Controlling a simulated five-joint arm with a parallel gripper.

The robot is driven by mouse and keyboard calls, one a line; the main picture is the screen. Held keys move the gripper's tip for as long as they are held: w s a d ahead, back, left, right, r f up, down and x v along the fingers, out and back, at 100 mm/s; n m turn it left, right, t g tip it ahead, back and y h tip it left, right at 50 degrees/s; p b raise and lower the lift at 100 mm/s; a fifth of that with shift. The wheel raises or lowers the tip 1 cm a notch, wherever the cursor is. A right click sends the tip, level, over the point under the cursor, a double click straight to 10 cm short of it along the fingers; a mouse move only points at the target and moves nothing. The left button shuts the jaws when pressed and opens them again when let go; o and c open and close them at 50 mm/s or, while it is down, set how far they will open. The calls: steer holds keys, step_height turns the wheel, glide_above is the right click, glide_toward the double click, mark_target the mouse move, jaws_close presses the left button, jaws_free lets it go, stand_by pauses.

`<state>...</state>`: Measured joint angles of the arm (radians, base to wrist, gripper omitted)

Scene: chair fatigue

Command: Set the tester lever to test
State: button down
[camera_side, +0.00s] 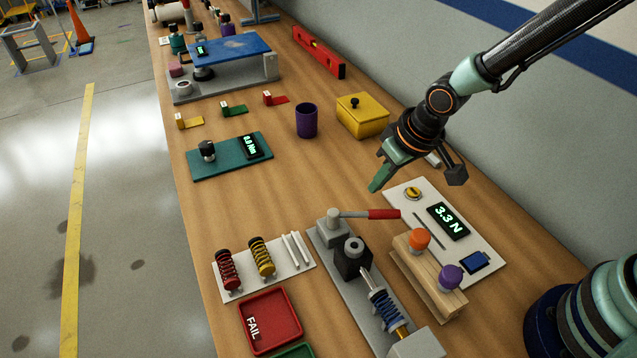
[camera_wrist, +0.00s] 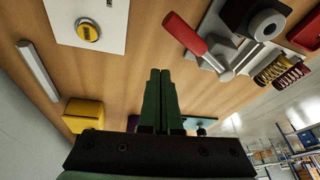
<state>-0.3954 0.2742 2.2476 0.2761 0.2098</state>
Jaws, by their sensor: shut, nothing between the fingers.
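The tester lever (camera_side: 370,214) has a red grip and a metal rod. It lies roughly level and points right from the grey pivot block on the tester (camera_side: 345,262). A blue spring on a shaft sits in the tester's lower part. My gripper (camera_side: 375,188) is shut and empty, above the table behind the lever and apart from it. In the wrist view my green fingers (camera_wrist: 160,75) are together, and the lever's red grip (camera_wrist: 184,33) is up and to the right of them. I see no marking for the lever positions.
A white panel (camera_side: 479,241) with a 3.3 N display and yellow knob lies right of the lever. A wooden stand (camera_side: 428,277) holds orange and purple knobs. Springs lie on a white card (camera_side: 245,285) at left. A yellow box (camera_side: 362,120) and purple cup (camera_side: 306,120) stand farther back.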

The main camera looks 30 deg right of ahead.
step_height(320, 180, up, 10)
steer(key=shift+s+a, duration=0.2)
steer(key=shift+s, duration=0.25)
stand_by(0.3)
steer(key=s+d+r+m+t, duration=0.1)
steer(key=s+d+r, duration=0.2)
steer(key=d, duration=0.5)
steer(key=s+d+r+m+t+h, duration=0.1)
steer(key=s+d+r, duration=0.3)
steer(key=d, duration=0.3)
steer(key=shift+s+d+r+h, duration=0.25)
steer(key=shift+d+r+h, duration=0.05)
steer(key=shift+d+r, duration=0.1)
